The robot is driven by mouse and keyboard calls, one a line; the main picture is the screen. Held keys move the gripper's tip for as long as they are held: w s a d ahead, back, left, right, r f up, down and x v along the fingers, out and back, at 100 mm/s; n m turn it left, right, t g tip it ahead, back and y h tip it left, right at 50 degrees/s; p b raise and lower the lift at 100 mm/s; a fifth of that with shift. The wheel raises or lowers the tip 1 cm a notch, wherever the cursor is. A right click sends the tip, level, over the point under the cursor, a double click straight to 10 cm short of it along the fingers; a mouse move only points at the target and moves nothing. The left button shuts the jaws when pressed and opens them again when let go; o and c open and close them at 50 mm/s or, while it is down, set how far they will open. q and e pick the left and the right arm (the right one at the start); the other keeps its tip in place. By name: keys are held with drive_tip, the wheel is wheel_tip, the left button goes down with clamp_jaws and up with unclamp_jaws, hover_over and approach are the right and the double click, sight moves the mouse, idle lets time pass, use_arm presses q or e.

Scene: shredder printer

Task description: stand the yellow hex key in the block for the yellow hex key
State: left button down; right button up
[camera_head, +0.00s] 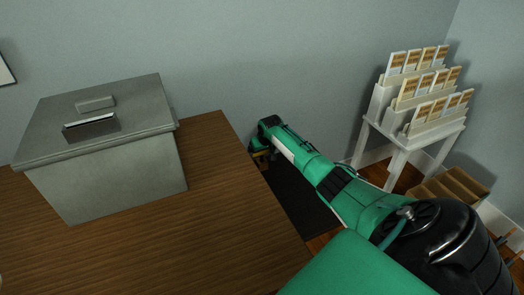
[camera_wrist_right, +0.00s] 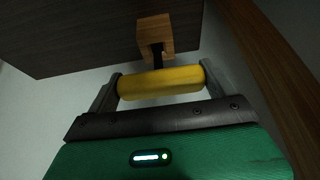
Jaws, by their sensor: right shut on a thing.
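My right gripper (camera_wrist_right: 160,84) is shut on the yellow handle of the hex key (camera_wrist_right: 160,82), which lies crosswise between its two fingers. A dark shaft runs from the handle towards a small wooden block (camera_wrist_right: 150,28) and overlaps its face. I cannot tell whether the shaft's tip is in the block or only in front of it. In the head view my right gripper (camera_head: 262,156) is small and dark, just past the table's right edge, with the hex key mostly hidden. My left gripper is not in view.
A brown wooden table (camera_head: 215,235) carries a grey metal box (camera_head: 110,170) with a slotted lid. A dark surface (camera_head: 300,195) lies under my right arm. A white stand with tiered card racks (camera_head: 415,120) and a wooden tray (camera_head: 450,188) stand at the right. A wall is close behind.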

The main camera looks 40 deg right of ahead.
drive_tip(key=o, duration=1.5)
drive_tip(key=shift+f, duration=0.1)
drive_tip(key=shift+r, duration=0.2)
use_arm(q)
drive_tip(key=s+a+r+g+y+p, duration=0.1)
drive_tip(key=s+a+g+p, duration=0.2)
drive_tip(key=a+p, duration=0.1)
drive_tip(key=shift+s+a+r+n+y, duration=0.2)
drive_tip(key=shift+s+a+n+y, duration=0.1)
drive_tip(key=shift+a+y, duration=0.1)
use_arm(e)
drive_tip(key=v, duration=1.3)
drive_tip(key=shift+r, duration=0.2)
drive_tip(key=shift+s, duration=0.1)
